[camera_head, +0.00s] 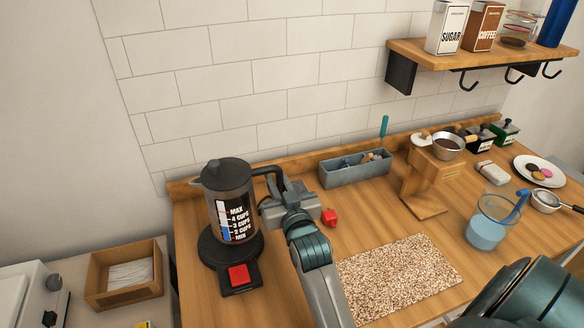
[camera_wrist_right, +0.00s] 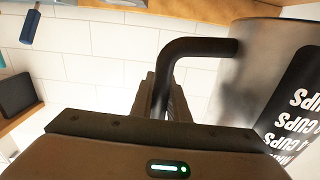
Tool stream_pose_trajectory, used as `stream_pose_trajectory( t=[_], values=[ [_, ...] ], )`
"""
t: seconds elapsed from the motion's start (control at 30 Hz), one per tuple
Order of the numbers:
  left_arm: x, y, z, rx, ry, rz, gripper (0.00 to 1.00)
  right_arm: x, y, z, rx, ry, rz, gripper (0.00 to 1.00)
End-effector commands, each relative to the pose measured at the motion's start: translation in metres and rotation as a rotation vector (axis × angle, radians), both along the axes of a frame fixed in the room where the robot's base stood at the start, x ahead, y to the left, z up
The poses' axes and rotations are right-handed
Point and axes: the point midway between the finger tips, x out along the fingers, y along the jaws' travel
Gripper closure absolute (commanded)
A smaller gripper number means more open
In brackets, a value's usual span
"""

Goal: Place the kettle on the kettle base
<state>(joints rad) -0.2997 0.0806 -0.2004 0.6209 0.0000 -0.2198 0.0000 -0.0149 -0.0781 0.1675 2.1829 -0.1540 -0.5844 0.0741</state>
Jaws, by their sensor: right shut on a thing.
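The kettle (camera_head: 234,205), with a dark lid, dark see-through body and a printed cup scale, stands upright over the round black kettle base (camera_head: 212,252). The base has a red switch (camera_head: 238,274) at its front. The kettle's bottom lines up closely with the base; I cannot tell whether it is fully seated. My right gripper (camera_head: 268,205) is shut on the kettle's black handle, to the right of the body. In the right wrist view the gripper (camera_wrist_right: 166,95) grips the handle (camera_wrist_right: 200,46) beside the kettle body (camera_wrist_right: 255,75). My left gripper is not in view.
A grey tool box (camera_head: 355,175) and a small red object (camera_head: 329,217) sit right of the kettle. A speckled mat (camera_head: 400,278), wooden stand (camera_head: 428,180) and glass jug (camera_head: 486,232) are further right. A wooden box (camera_head: 122,280) is at left. The tiled wall is behind.

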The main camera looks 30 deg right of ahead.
Motion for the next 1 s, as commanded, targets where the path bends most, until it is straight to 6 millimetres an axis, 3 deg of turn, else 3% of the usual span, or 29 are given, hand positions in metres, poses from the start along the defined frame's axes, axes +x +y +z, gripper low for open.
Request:
stream_pose_trajectory(
  t=[0.23, 0.67, 1.0],
  values=[
    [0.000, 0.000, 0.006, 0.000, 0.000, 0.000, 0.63, 0.013, 0.017, -0.007, 0.003, -0.012, 0.000, 1.00],
    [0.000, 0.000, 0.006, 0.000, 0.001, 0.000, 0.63, 0.014, 0.018, -0.010, 0.002, -0.011, 0.001, 1.00],
    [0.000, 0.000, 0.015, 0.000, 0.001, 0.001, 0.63, 0.014, 0.019, -0.039, 0.003, -0.009, 0.000, 1.00]
  ],
)
